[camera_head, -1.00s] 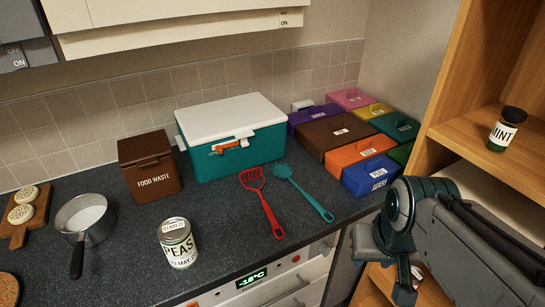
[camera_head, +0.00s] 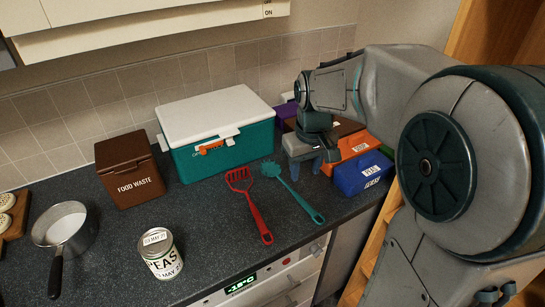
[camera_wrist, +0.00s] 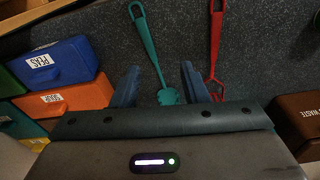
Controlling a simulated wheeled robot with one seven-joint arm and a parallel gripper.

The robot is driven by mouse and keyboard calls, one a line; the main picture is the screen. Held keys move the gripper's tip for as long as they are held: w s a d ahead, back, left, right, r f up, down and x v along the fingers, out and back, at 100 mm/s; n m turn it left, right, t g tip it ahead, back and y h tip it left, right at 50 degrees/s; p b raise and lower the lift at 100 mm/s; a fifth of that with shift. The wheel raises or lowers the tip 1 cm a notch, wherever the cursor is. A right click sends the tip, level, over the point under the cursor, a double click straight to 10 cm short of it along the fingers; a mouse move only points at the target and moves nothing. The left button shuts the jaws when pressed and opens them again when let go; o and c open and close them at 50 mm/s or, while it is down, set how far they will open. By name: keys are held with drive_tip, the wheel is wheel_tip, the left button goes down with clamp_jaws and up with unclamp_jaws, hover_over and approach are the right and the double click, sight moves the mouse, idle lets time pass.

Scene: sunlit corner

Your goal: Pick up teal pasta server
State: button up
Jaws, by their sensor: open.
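The teal pasta server (camera_head: 292,190) lies on the dark countertop, its toothed head toward the cool box and its handle toward the front edge. In the wrist view the server (camera_wrist: 147,40) runs between my two fingers, with its head (camera_wrist: 168,96) nearest me. My gripper (camera_head: 309,170) is open and empty, just right of the server's head in the head view. In the wrist view the gripper (camera_wrist: 160,85) has its blue fingers on either side of the head. I cannot tell its exact height above the counter.
A red slotted turner (camera_head: 252,205) lies close left of the server. A teal cool box (camera_head: 215,150) stands behind. Coloured boxes, including a blue one (camera_head: 362,173), stand to the right. A peas can (camera_head: 161,254), saucepan (camera_head: 65,228) and food waste bin (camera_head: 128,170) are left.

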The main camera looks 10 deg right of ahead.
drive_tip(key=w+f+n, duration=0.1)
drive_tip(key=w+f, duration=0.1)
drive_tip(key=w, duration=0.5)
drive_tip(key=g+p, duration=0.1)
drive_tip(key=p, duration=0.1)
hover_over(297, 195)
drive_tip(key=shift+n+h, duration=0.3)
drive_tip(key=f, duration=0.5)
drive_tip(key=a+f, duration=0.1)
drive_tip(key=f, duration=0.2)
drive_tip(key=shift+w+f, duration=0.15)
drive_tip(key=shift+f, duration=0.2)
drive_tip(key=f, duration=0.3)
drive_tip(key=d+f+p, duration=0.1)
drive_tip(key=shift+s+f, duration=0.25)
drive_tip(key=shift+f, duration=0.5)
clamp_jaws()
